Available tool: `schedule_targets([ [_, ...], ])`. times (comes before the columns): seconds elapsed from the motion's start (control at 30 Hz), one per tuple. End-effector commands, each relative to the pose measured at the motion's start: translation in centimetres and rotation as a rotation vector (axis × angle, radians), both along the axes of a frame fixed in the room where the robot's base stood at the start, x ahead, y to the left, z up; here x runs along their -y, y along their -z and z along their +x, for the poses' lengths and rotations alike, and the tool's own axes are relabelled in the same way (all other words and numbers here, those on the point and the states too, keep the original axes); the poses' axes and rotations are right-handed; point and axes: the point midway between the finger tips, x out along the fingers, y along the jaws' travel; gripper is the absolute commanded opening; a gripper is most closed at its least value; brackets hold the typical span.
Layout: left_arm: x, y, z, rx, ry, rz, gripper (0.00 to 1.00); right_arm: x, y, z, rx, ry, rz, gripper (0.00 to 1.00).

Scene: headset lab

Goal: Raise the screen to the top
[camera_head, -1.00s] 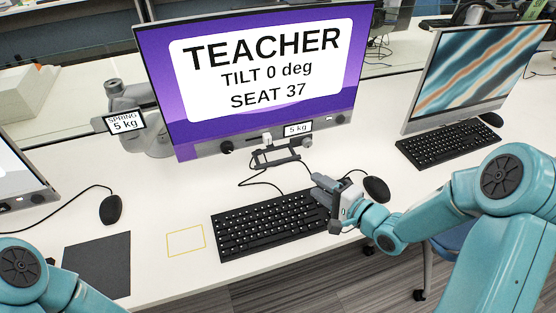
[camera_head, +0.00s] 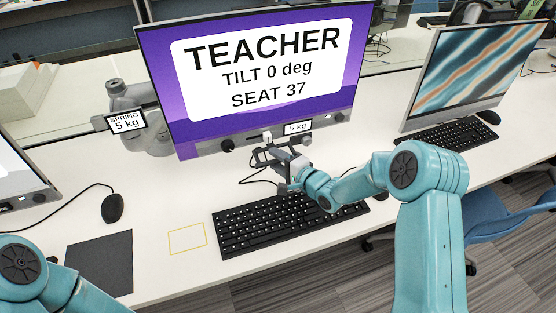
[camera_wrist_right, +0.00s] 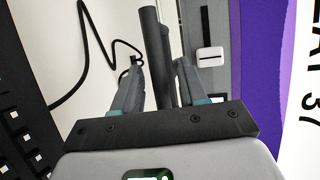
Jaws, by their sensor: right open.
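The screen (camera_head: 262,72) stands upright, reading "TEACHER, TILT 0 deg, SEAT 37", on a grey arm (camera_head: 150,138) with a "SPRING 5 kg" tag (camera_head: 126,121). A grey-black handle frame (camera_head: 262,156) hangs under its lower edge, below a "5 kg" label (camera_head: 297,128). My right gripper (camera_head: 284,172) is at the handle's right end, over the desk. In the right wrist view, my open fingers (camera_wrist_right: 158,85) stand on either side of a dark round bar (camera_wrist_right: 155,50); contact is unclear. The screen's purple edge (camera_wrist_right: 262,60) shows at right. My left gripper is out of view.
A black keyboard (camera_head: 285,220) lies below my right arm. A mouse (camera_head: 112,208), dark mat (camera_head: 99,263) and yellow outlined rectangle (camera_head: 187,239) are to the left. Another monitor (camera_head: 470,70) and keyboard (camera_head: 446,140) stand to the right.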

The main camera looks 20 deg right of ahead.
Motion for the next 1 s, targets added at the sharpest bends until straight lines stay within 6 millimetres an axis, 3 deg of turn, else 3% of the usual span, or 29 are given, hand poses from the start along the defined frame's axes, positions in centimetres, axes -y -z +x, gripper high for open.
schedule_targets([
  [0.13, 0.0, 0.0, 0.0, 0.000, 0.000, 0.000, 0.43, 0.0, 0.0, 0.0, 0.000, 0.000, 0.000, 0.42],
  [0.17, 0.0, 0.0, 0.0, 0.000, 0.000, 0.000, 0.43, 0.0, 0.0, 0.0, 0.000, 0.000, 0.000, 0.36],
  [0.27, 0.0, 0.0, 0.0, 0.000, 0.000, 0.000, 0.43, 0.0, 0.0, -0.1, 0.000, 0.000, 0.000, 0.03],
  [0.3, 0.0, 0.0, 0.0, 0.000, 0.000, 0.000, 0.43, 0.0, 0.0, -0.1, 0.000, 0.000, 0.000, 0.00],
  [0.47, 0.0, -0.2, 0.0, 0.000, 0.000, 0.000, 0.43, 0.0, -0.3, -0.1, 0.000, 0.000, 0.000, 0.00],
  [0.8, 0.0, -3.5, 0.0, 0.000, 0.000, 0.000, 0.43, 0.1, -8.0, 0.1, 0.015, 0.002, 0.000, 0.00],
  [1.0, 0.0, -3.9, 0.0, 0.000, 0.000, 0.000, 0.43, 0.1, -9.0, 0.1, 0.012, 0.001, 0.000, 0.00],
])
